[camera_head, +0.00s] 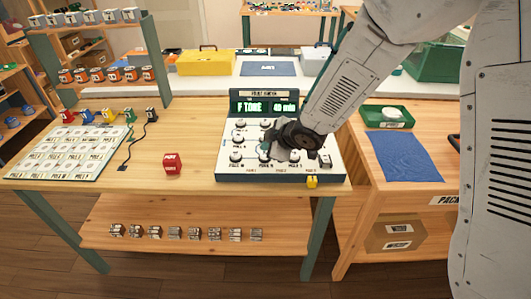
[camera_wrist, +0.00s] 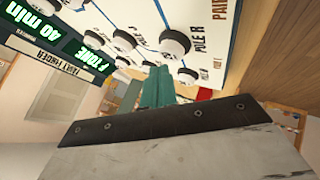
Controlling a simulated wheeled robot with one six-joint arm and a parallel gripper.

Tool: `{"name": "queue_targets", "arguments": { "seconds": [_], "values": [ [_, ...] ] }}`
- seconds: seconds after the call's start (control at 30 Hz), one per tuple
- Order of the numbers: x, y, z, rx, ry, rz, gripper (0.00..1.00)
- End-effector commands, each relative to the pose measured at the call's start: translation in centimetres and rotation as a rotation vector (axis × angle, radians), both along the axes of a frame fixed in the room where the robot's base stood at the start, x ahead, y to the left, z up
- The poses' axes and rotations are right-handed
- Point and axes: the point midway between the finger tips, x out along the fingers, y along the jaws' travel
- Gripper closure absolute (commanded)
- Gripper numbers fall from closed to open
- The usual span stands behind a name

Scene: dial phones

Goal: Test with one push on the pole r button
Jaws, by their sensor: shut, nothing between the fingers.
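The fault finder panel (camera_head: 222,172) stands on the wooden bench, with white round knobs and a lit screen (camera_head: 264,106) reading "F TONE" and "40 min". In the wrist view the pole r button (camera_wrist: 174,42) is a white round knob with the label "POLE R" beside it. In the head view I cannot pick out its label. My gripper (camera_head: 283,155) is over the right part of the panel and hides some knobs. Its teal fingers (camera_wrist: 158,88) are shut and empty, beside another white knob (camera_wrist: 187,76). I cannot tell whether they touch anything.
A red block (camera_head: 171,163) sits left of the panel, and a yellow block (camera_head: 312,182) at its front right edge. A white labelled board (camera_head: 60,150) lies at the left. A blue cloth (camera_head: 405,157) and green tray (camera_head: 388,114) are on the right-hand table.

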Motion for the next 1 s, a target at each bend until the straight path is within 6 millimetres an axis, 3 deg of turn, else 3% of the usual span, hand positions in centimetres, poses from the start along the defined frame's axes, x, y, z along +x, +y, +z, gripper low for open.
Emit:
{"name": "queue_targets", "arguments": {
  "seconds": [1.0],
  "values": [
    [-0.01,-0.03,-0.89,0.0,0.0,0.0,1.0]
  ]
}}
